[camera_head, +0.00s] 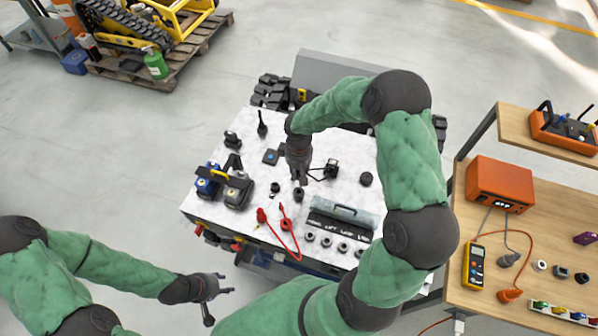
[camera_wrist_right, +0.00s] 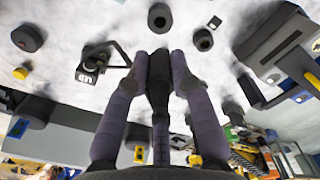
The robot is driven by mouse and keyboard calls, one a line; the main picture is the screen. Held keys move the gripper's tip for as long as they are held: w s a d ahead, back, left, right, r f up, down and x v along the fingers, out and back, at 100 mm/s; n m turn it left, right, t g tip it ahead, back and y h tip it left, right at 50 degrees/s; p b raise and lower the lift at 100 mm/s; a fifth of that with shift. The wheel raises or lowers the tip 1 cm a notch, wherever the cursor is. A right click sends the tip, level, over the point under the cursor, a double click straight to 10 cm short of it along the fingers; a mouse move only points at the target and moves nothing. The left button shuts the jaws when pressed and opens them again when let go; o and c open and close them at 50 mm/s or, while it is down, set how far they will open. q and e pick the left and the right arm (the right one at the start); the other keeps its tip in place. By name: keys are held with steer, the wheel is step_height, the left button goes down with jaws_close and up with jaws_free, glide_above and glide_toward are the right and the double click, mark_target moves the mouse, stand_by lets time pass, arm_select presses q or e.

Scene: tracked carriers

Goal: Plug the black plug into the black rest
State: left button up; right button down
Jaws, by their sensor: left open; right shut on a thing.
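My right gripper (camera_head: 302,181) points down over the middle of the pale worktop. In the right wrist view its fingers (camera_wrist_right: 160,62) are shut on the black plug (camera_wrist_right: 159,78), with a ribbed grey tail behind it. In the head view the plug is hard to make out between the fingers. Just beyond the fingertips stands a short black cylinder with a hole (camera_wrist_right: 160,17), also seen in the head view (camera_head: 298,194). A second holed cylinder (camera_wrist_right: 203,41) stands beside it. I cannot tell which is the black rest. My left gripper (camera_head: 219,292) is open and empty, off the worktop's front left.
A black stand with a looped arm (camera_wrist_right: 94,62) and a round black piece (camera_wrist_right: 28,38) are near the right gripper. Blue and black battery-like blocks (camera_head: 238,192) stand left. Red leads (camera_head: 285,232) and a grey case (camera_head: 346,214) lie in front. A wooden bench (camera_head: 548,225) is right.

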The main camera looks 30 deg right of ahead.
steer(key=shift+f+b, duration=2.25)
steer(key=shift+f, duration=0.65)
steer(key=shift+b, duration=0.3)
steer(key=shift+f+b, duration=1.9)
steer(key=shift+f, duration=0.4)
steer(key=c, duration=1)
jaws_free()
step_height(320, 180, up, 12)
